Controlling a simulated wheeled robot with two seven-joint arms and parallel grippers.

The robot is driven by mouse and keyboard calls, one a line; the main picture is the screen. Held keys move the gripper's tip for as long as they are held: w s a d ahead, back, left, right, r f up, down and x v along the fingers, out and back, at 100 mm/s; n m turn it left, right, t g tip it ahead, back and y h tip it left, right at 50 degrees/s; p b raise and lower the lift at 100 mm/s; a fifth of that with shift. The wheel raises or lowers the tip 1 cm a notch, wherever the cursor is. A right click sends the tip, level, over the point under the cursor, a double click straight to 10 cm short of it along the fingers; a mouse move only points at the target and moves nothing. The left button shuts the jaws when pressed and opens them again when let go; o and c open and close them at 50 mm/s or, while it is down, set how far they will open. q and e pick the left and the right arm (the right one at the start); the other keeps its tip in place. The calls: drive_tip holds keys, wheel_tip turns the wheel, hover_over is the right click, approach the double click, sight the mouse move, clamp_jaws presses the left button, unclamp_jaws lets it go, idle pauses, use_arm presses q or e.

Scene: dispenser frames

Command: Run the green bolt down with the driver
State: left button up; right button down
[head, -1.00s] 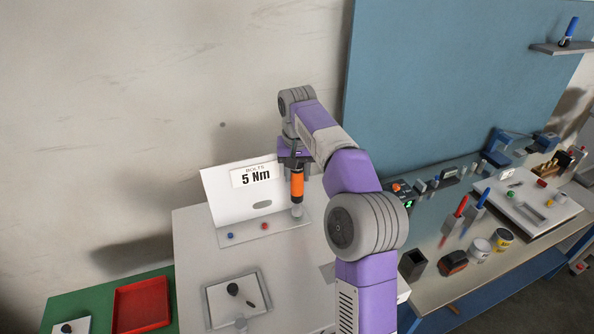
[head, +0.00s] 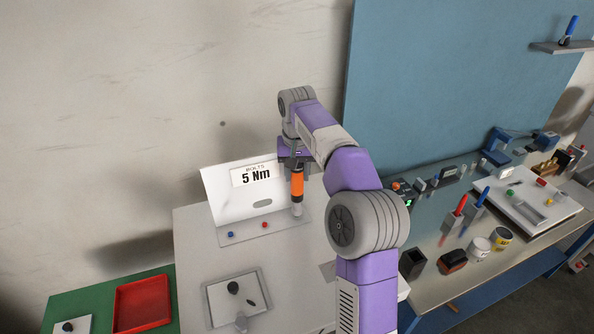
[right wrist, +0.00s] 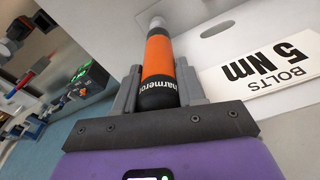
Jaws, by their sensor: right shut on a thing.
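My right gripper (head: 294,162) is shut on the orange and black driver (head: 297,186), which stands upright with its grey tip down. The tip is at the right part of the bolt plate (head: 282,238), below the "BOLTS 5 Nm" sign. The right wrist view also shows the driver (right wrist: 158,60) between the two grey fingers (right wrist: 160,90). A blue bolt (head: 230,234) and a red bolt (head: 265,225) show on the plate to the left of the driver. I see no green bolt there; anything under the tip is hidden. My left gripper is not in view.
The white sign panel (head: 221,192) leans behind the plate. In front is a grey tray (head: 215,312) with dark small items. A red tray (head: 143,304) lies at lower left. A cluttered bench with a black box (head: 412,263) and cups is to the right.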

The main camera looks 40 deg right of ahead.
drive_tip(key=shift+r+p, duration=0.1)
drive_tip(key=shift+p, duration=0.4)
idle(0.9)
drive_tip(key=shift+f+b, duration=0.55)
drive_tip(key=shift+f, duration=0.35)
idle(1.0)
drive_tip(key=shift+p, duration=0.4)
idle(1.4)
drive_tip(key=shift+r+p, duration=2.1)
drive_tip(key=shift+r, duration=0.4)
drive_tip(key=shift+s+f, duration=0.1)
